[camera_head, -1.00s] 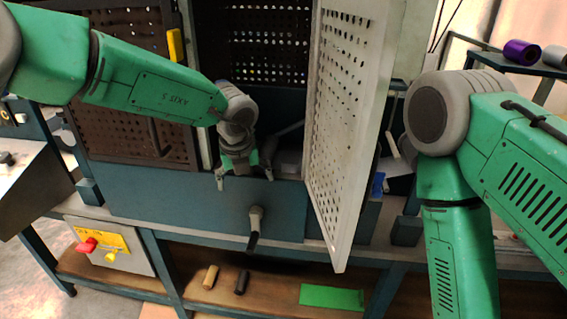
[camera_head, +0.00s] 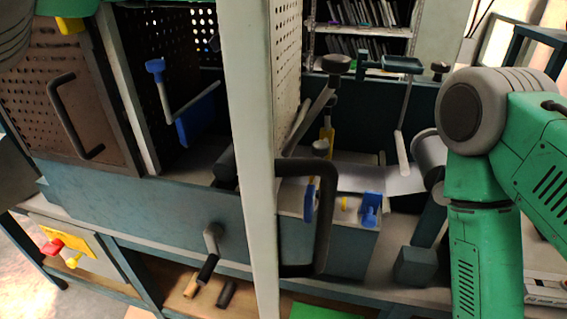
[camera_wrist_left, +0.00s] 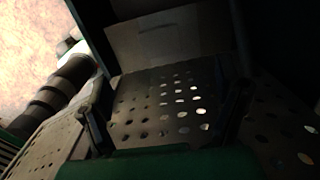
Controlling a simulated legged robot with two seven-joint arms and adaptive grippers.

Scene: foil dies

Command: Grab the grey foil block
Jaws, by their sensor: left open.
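I cannot make out the grey foil block for sure in the head view. In the left wrist view a dim grey-brown flat face (camera_wrist_left: 165,42) shows at the top, too dark to tell if it is the block. My left gripper (camera_wrist_left: 168,98) shows there with its two fingers wide apart. Between and behind them is a perforated panel (camera_wrist_left: 160,105), and nothing is seen held. In the head view the left gripper is out of sight; only part of my green left arm shows at the top left. My right arm is at the right, its gripper out of frame.
The perforated door (camera_head: 250,150) stands edge-on mid-view, its black handle (camera_head: 325,215) sticking out. A brown perforated door (camera_head: 70,110) is at left. Right of the open door are a foil strip (camera_head: 385,180), a roller (camera_head: 430,155) and a blue clamp (camera_head: 370,208).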

